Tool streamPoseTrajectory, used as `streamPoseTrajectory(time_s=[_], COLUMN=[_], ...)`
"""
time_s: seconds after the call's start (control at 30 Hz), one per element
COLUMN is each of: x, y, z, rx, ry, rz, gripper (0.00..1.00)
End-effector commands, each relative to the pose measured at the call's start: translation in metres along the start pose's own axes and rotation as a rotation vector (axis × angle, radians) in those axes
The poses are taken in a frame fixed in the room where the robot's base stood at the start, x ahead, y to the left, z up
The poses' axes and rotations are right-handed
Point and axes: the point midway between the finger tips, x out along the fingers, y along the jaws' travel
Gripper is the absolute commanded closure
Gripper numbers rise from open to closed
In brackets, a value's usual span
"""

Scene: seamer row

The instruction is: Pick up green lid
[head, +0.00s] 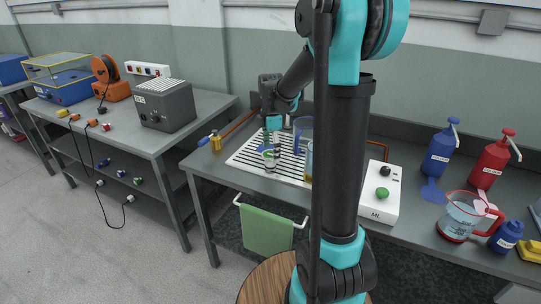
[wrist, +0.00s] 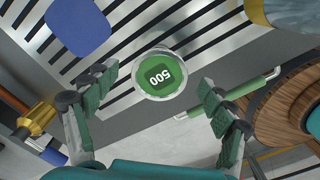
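A round green lid (wrist: 160,75) marked "500" shows in the wrist view, ringed by a pale rim, over the edge of the slotted rack. In the head view a small clear container with a green top (head: 268,155) stands at the rack's front edge, below my gripper (head: 273,141). In the wrist view my gripper (wrist: 158,82) is open, with one finger on each side of the lid. The fingers look apart from it and nothing is held. How far the lid lies beyond the fingertips is hard to tell.
The slotted rack (head: 243,161) also holds blue and yellow-topped vessels close behind the lid. A brass fitting (head: 215,141) lies to the left. A green towel (head: 266,230) hangs on a rail in front. A white device with a green knob (head: 380,205) stands to the right.

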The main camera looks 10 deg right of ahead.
Motion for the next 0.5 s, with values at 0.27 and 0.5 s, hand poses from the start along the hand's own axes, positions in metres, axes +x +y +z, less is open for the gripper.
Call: streamPoseTrajectory(time_s=[0.27, 0.5], x=[-0.0001, -0.0001], y=[0.0001, 0.0001], z=[0.0000, 0.0000], rx=[0.000, 0.000], ry=[0.000, 0.000], rz=[0.000, 0.000], gripper=[0.52, 0.52])
